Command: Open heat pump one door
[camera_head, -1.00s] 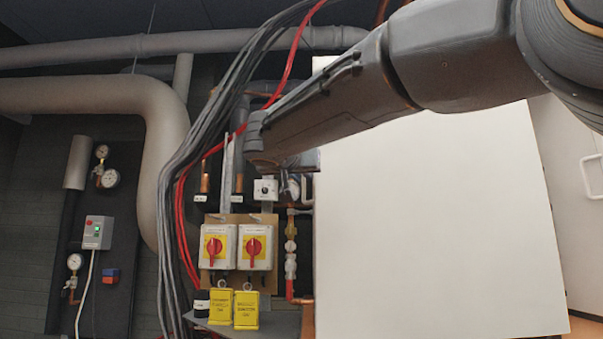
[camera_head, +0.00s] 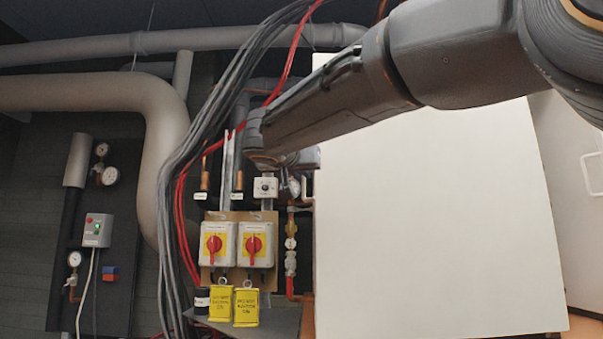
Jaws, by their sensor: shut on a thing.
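A large white door panel (camera_head: 430,230) of a heat pump fills the middle right of the head view. A pale handle (camera_head: 307,191) shows at its left edge. My gripper (camera_head: 293,184) is at this left edge, below the end of my dark arm, and is shut on the handle. The fingers are small and partly hidden by my arm, so their exact hold is hard to see. My arm crosses in front of the panel's upper part.
A second white front with a handle (camera_head: 592,174) stands at the far right. Left of the door are two red-and-yellow switches (camera_head: 233,244), yellow tags (camera_head: 233,305) on a grey shelf (camera_head: 280,322), hanging cables (camera_head: 172,205) and thick pipes (camera_head: 165,120).

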